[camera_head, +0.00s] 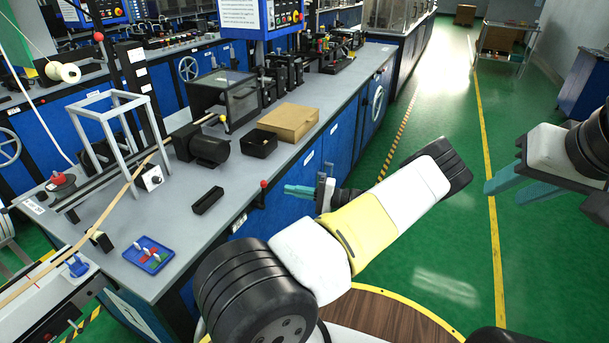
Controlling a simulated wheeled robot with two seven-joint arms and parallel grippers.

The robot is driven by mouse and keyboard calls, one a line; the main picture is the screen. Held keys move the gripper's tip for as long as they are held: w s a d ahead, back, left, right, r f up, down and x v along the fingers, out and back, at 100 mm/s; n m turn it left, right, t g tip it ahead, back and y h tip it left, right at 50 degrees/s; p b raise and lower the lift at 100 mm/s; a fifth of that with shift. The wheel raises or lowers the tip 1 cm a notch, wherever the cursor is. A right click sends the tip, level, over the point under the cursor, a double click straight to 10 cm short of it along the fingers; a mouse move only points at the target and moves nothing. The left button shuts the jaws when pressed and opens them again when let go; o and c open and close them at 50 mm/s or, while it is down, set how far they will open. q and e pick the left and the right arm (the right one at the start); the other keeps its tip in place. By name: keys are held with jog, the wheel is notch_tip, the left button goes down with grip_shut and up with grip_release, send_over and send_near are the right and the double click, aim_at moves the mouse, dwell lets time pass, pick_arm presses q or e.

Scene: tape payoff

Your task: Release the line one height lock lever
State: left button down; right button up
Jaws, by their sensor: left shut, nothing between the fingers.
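A lever with a red ball knob (263,184) stands up at the front edge of the grey bench. Whether it is the line one height lock lever cannot be read from any label. My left gripper (287,189), with teal fingers, is shut and empty. In the picture it lies just right of the lever, with a small gap; the depth between them is unclear. Part of its body is hidden behind my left arm. My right gripper (503,187) is at the right over the green floor, its teal fingers apart and nothing between them.
The grey bench (185,250) carries a cardboard box (289,122), a black motor (209,150), a black block (207,200) and a blue tray (149,255). Another red-knobbed part (58,179) is at the left.

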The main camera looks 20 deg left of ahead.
pick_arm(q)
jog(key=w+d, duration=0.1)
jog(key=d, duration=0.6)
jog(key=shift+w+d+f, duration=0.2)
jog(key=shift+d+f, duration=0.05)
jog(key=shift+f, duration=0.05)
